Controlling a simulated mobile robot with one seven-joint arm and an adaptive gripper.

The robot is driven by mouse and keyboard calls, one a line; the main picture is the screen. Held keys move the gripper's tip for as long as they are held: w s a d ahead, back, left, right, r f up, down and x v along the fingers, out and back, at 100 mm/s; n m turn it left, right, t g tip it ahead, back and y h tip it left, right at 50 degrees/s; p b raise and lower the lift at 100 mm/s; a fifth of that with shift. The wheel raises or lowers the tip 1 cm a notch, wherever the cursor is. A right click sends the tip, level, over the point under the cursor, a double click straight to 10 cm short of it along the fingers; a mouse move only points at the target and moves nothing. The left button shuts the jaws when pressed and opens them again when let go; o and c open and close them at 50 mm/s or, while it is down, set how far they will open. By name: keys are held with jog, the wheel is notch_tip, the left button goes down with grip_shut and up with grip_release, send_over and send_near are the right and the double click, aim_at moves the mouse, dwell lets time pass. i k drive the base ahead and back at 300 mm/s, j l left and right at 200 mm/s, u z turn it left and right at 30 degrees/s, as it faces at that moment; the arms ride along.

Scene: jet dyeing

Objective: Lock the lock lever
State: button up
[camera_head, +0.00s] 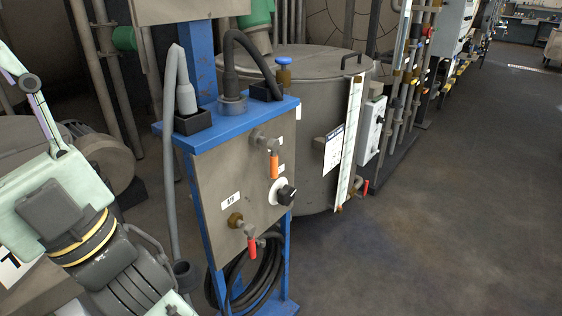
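A grey panel (225,185) on a blue stand carries several controls, and I cannot tell which part is the lock lever. An orange-handled lever (274,166) hangs down from a fitting at the panel's upper right. A black knob (286,195) on a white round plate sits to its lower right. A red-handled lever (252,248) hangs down from a brass fitting lower on the panel, near a small label. My arm is at the left, apart from the panel and its levers. My gripper's fingertips do not show.
A large lidded metal tank (305,110) stands behind the panel. Another red-handled valve (365,187) is low on the tank's right. Pipes and a white box (371,130) stand beyond it. A black cable coil (250,285) hangs under the panel. Open floor (430,230) lies right.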

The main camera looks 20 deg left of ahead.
aim_at(273, 144)
jog(key=i+l, duration=0.1)
jog(key=l, duration=0.5)
jog(key=i+l+u, duration=0.1)
jog(key=l, duration=0.55)
